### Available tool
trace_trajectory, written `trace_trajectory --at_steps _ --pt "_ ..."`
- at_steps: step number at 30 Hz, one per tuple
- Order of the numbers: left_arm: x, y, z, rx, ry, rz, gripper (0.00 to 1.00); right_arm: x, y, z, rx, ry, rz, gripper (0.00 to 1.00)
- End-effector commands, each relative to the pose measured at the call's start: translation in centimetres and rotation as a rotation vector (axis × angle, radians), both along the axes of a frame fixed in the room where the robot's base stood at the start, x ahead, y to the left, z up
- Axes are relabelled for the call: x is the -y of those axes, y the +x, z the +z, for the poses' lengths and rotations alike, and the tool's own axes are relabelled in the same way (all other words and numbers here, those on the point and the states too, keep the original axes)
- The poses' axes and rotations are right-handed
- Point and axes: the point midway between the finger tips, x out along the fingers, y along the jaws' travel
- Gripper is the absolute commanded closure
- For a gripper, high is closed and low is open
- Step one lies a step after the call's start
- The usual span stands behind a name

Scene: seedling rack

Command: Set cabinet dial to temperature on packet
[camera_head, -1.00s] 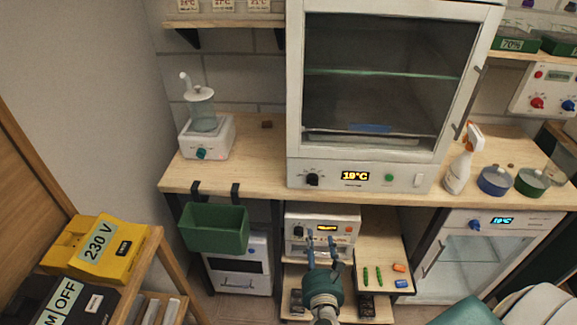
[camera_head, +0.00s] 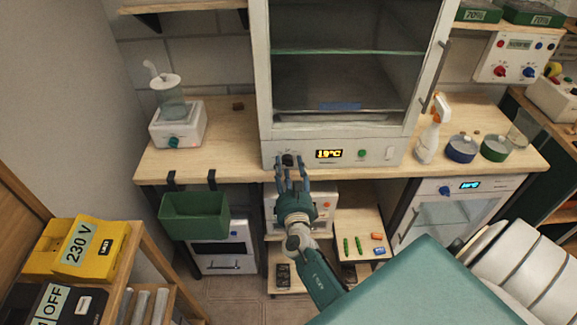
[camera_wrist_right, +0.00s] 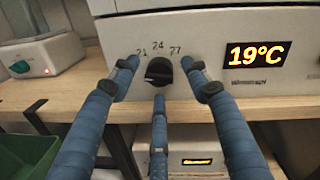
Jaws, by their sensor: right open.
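The white glass-fronted cabinet (camera_head: 340,152) stands on the wooden bench. Its black dial (camera_head: 288,160) is at the lower left of its front panel, beside an orange display reading 19°C (camera_head: 329,154). In the right wrist view the dial (camera_wrist_right: 158,71) has the marks 21, 24 and 27 around its top; the display (camera_wrist_right: 256,55) is to its right. My right gripper (camera_head: 291,165) is open and empty just in front of the dial. In the wrist view its blue fingers (camera_wrist_right: 163,85) spread around the dial's outline, apart from it. No packet with a readable temperature shows. My left gripper is not in view.
A green bin (camera_head: 195,217) hangs from the bench edge at left. A white device (camera_head: 178,125) stands on the bench. A spray bottle (camera_head: 429,137) and round tins (camera_head: 461,148) stand right of the cabinet. Another white unit (camera_head: 325,201) is on the shelf below.

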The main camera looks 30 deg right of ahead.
Motion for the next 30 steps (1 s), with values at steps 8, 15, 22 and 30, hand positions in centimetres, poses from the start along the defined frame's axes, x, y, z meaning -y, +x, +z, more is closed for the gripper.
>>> trace_trajectory --at_steps 8,15,22,30 --pt "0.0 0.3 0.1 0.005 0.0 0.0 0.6 0.2 0.3 0.0 0.0 0.001 0.0 0.53" --pt "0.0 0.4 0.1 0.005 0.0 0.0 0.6 0.1 0.3 0.0 0.0 0.001 0.0 0.91" --pt "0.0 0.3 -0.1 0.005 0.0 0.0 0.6 0.1 0.3 -0.1 0.003 0.006 0.0 0.98" --pt "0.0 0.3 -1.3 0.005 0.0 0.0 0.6 0.1 0.3 -0.4 0.054 0.088 0.001 0.98"
